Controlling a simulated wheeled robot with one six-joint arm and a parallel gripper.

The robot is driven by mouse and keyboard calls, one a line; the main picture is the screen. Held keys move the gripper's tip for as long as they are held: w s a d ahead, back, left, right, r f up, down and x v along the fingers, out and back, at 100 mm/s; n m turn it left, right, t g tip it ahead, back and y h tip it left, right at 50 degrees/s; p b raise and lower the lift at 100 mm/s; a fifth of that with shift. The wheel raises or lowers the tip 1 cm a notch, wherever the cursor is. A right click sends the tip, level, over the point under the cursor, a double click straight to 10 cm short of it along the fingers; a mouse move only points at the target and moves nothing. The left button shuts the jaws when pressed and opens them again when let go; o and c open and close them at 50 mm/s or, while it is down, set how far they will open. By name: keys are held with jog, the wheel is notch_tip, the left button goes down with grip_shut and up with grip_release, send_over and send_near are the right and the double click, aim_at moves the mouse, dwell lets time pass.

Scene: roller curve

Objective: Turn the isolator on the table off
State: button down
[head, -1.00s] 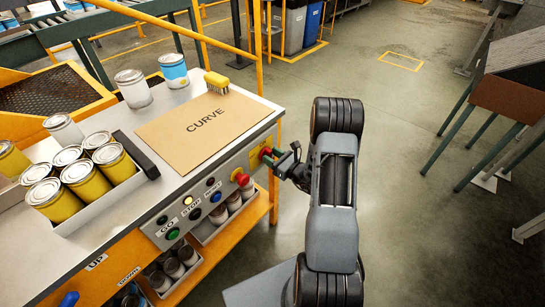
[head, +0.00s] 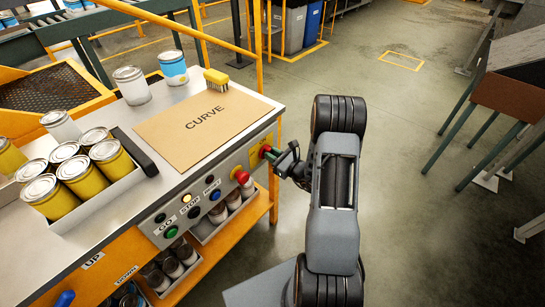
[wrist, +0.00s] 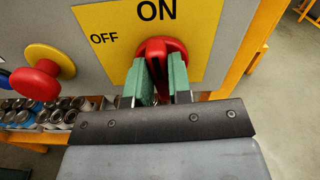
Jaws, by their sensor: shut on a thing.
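The isolator is a red rotary handle (wrist: 156,48) on a yellow plate (wrist: 105,62) in the wrist view. The plate reads ON above the handle and OFF to its upper left. The handle's grip stands about upright, in line with ON. My gripper (wrist: 158,68) has its green-padded fingers on either side of the grip and is shut on it. In the head view the yellow plate (head: 258,143) is at the right end of the table's front panel, and my gripper (head: 275,156) reaches it from the right. The fingers partly hide the handle there.
A red mushroom button on a yellow base (wrist: 41,79) is left of the isolator. More buttons (head: 193,212) line the panel. The table (head: 135,188) bears paint cans (head: 72,167), a CURVE board (head: 225,120) and a brush (head: 216,80). Open floor lies to the right.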

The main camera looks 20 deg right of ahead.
jog(key=n+b, duration=0.5)
jog(key=b, duration=0.3)
jog(key=f+n+b, duration=0.1)
jog(key=n+b, duration=0.5)
jog(key=b, duration=0.3)
jog(key=n+b, duration=0.5)
jog(key=b, duration=0.4)
jog(key=shift+s+a+f, duration=0.2)
jog(key=shift+a, duration=0.2)
jog(key=shift+r+n+b, duration=0.15)
jog(key=shift+n+b, duration=0.2)
jog(key=shift+n, duration=0.15)
jog(key=c, duration=1)
grip_release()
jog(key=shift+c, duration=0.2)
jog(key=p+v, duration=0.2)
jog(key=v, duration=1.2)
jog(key=shift+p, duration=0.3)
jog(key=shift+w+a+r, duration=0.1)
